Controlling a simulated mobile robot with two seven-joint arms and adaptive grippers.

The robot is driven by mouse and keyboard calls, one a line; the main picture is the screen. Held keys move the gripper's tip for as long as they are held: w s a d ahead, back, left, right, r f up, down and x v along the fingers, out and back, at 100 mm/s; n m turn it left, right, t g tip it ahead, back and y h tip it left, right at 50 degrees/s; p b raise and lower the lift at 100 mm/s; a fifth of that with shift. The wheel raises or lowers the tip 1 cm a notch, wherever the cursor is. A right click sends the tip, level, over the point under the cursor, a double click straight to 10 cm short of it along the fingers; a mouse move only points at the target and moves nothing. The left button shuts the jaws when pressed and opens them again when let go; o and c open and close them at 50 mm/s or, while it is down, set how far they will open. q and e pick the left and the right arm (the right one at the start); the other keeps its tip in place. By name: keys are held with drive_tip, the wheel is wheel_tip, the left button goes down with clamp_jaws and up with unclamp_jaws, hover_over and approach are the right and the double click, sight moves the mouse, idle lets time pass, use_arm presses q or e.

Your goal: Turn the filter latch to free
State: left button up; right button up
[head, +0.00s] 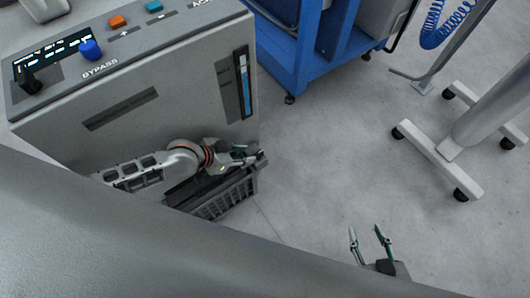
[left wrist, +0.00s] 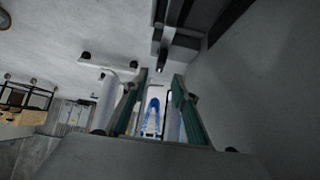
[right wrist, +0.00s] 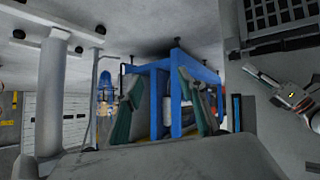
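The grey machine (head: 160,110) has a dark slotted grille unit (head: 225,200) low on its front; the grille also shows in the right wrist view (right wrist: 285,20). My left gripper (head: 250,153) is beside the top of this unit. In the left wrist view its fingers (left wrist: 160,95) are apart with nothing between them. A dark block with a small lever-like part (left wrist: 165,48) shows above those fingers; I cannot tell whether it is the filter latch. My right gripper (head: 370,240) is open and empty over the floor, well right of the machine.
A blue cart (head: 300,50) stands behind and right of the machine. A grey wheeled stand (head: 480,115) and a coiled blue hose (head: 440,25) are at the right. The machine's top carries a blue knob (head: 91,48) marked BYPASS. The floor between is clear.

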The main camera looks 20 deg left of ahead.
sight(258, 153)
use_arm(q)
drive_tip(key=b+x, duration=0.2)
drive_tip(key=x, duration=0.5)
drive_tip(key=shift+s+a+f, duration=0.1)
drive_tip(key=shift+s, duration=0.05)
drive_tip(key=shift+w+d+f+b, duration=0.15)
drive_tip(key=shift+w+d+b, duration=0.05)
drive_tip(key=shift+w+b, duration=0.15)
clamp_jaws()
